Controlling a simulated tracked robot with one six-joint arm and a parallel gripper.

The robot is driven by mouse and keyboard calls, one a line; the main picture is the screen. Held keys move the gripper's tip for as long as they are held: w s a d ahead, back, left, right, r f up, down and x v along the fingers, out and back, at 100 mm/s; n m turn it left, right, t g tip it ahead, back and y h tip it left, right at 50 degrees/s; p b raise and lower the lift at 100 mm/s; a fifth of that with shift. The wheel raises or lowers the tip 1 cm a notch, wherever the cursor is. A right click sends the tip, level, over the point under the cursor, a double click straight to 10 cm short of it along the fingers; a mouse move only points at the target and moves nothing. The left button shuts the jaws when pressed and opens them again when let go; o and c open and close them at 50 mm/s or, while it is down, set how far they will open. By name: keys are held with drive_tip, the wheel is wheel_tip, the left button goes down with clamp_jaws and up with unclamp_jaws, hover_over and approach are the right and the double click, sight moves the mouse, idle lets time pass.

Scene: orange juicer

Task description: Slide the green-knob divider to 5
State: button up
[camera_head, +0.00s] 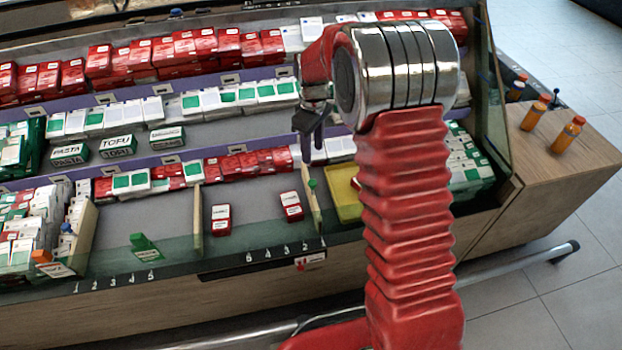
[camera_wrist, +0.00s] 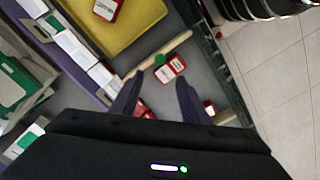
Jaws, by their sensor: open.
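The green-knob divider (camera_head: 309,198) is a thin pale board standing across the lowest shelf. Its green knob (camera_head: 312,183) is on the top edge. Its front end lies near mark 1 of the right-hand row of numbers (camera_head: 285,249). In the wrist view the divider (camera_wrist: 180,44) runs diagonally, with the green knob (camera_wrist: 159,60) just beyond and between the fingertips. My gripper (camera_head: 311,138) hangs above the divider, pointing down. In the wrist view my gripper (camera_wrist: 158,78) is open, apart from the knob, with nothing between its fingers.
Red-and-white boxes (camera_head: 291,205) and (camera_head: 221,219) stand on the shelf left of the divider, near marks 2 and 5. Another pale divider (camera_head: 198,210) bounds that section on the left. A yellow tray (camera_head: 345,195) lies right of the green-knob divider. A glass front edge (camera_head: 225,243) runs along the shelf.

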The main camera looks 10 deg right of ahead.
sight(312, 182)
wheel_tip(312, 182, down, 14)
drive_tip(key=shift+r, duration=0.1)
idle(0.8)
drive_tip(key=shift+c, duration=0.4)
clamp_jaws()
